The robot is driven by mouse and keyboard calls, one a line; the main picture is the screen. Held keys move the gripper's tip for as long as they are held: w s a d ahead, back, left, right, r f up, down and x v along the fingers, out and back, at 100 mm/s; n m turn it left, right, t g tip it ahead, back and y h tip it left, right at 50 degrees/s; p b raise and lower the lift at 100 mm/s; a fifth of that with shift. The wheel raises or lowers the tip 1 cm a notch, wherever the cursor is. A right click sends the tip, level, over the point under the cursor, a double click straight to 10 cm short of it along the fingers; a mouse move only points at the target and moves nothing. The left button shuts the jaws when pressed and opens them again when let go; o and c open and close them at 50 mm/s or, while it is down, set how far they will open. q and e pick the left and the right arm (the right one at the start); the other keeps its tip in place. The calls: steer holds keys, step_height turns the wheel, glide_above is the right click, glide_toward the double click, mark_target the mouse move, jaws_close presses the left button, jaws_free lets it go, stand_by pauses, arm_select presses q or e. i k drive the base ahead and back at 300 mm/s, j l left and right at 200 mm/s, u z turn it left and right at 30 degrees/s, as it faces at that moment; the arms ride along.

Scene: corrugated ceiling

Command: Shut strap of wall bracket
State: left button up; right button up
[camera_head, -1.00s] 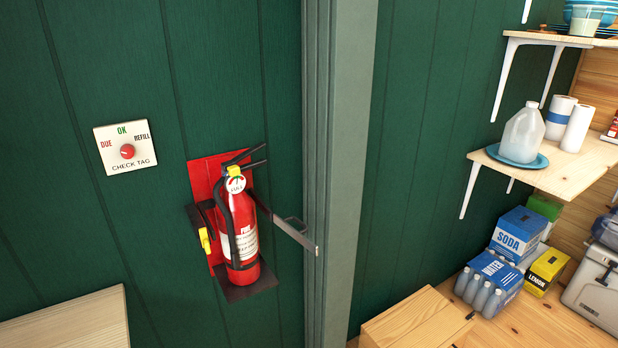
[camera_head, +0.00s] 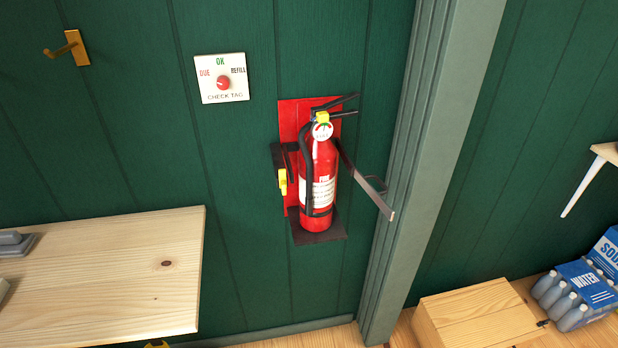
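The wall bracket has a red back plate (camera_head: 288,122) fixed to the green wall and a dark base shelf (camera_head: 318,232). A red fire extinguisher (camera_head: 318,180) stands upright on that shelf, against the plate. The grey strap (camera_head: 368,187) is swung open, sticking out to the right and toward me from the right side of the extinguisher. A dark catch with a yellow latch (camera_head: 282,182) is on the bracket's left side.
A wooden shelf or tabletop (camera_head: 110,275) juts out at lower left. A grey-green door frame post (camera_head: 425,160) stands right of the bracket. A CHECK TAG dial (camera_head: 222,80) and a brass hook (camera_head: 72,47) are on the wall. A wooden box (camera_head: 475,318) sits at lower right.

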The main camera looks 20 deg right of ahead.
mark_target(376, 196)
steer(key=l+u, duration=0.15)
steer(key=l, duration=0.35)
steer(key=l+u, duration=0.2)
steer(key=l, duration=0.25)
steer(key=k+l+u, duration=0.15)
steer(key=l, duration=0.35)
steer(key=k+l+u, duration=0.2)
steer(key=l, duration=0.25)
steer(key=l+u, duration=0.15)
steer(key=l, duration=0.35)
